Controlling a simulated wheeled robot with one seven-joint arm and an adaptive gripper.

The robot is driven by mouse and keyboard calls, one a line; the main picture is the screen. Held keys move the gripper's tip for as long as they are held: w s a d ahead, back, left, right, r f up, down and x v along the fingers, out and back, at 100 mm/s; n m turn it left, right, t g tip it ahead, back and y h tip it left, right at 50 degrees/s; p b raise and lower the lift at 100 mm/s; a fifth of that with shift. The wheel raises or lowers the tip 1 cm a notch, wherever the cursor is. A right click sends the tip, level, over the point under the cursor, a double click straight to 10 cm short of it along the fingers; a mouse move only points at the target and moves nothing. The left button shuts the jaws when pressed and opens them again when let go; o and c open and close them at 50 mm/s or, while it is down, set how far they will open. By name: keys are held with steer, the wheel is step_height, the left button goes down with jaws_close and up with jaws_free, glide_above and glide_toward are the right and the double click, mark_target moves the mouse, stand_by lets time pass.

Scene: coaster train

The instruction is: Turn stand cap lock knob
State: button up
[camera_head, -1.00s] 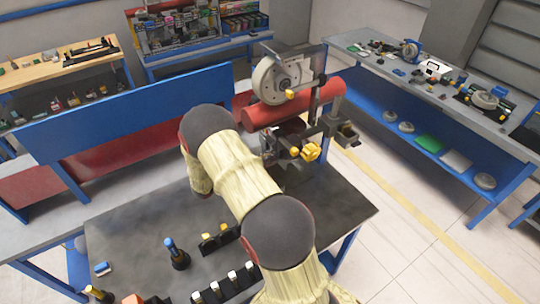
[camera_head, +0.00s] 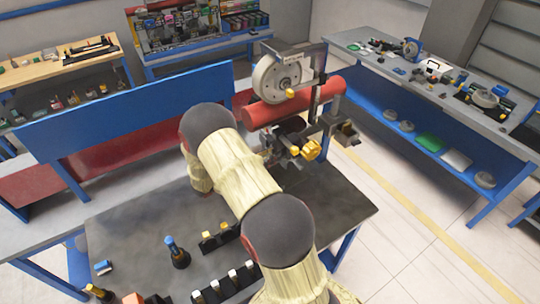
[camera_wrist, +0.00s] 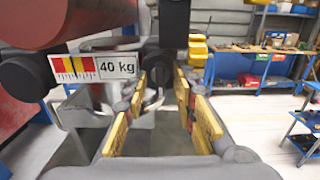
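The stand (camera_head: 316,100) is a dark upright frame at the back right edge of the grey table. A yellow part (camera_head: 311,150) shows low on it in the head view; I cannot tell if it is the lock knob or part of my gripper. In the wrist view, my gripper (camera_wrist: 160,90) has yellow-padded fingers standing apart. A dark block (camera_wrist: 162,65) under a black post (camera_wrist: 174,20) lies at or just beyond the fingertips. Contact with it cannot be made out.
A red cylinder (camera_head: 290,106) and a grey disc (camera_head: 277,78) are beside the stand. A "40 kg" label (camera_wrist: 95,67) sits close left of the fingers. Black holders (camera_head: 228,284) stand at the table front. The table's right part is clear.

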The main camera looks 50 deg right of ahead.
steer(key=v, duration=1.2)
stand_by(0.4)
steer(key=s+a+f+m+g+y+b, duration=0.1)
steer(key=s+a+f+m+y+b, duration=0.1)
steer(key=s+a+f+m+y, duration=0.65)
steer(key=s+a+r+m+t+y+b, duration=0.3)
steer(key=s+a+t+y+b, duration=0.1)
steer(key=a+b, duration=0.5)
steer(key=s+a+r+m+t+y+b, duration=0.3)
steer(key=s+a+t+b, duration=0.3)
steer(key=b, duration=0.7)
steer(key=a+t+y, duration=0.1)
steer(key=a+t, duration=0.1)
steer(key=a, duration=0.1)
steer(key=shift+s+y, duration=0.35)
steer(key=shift+s, duration=0.05)
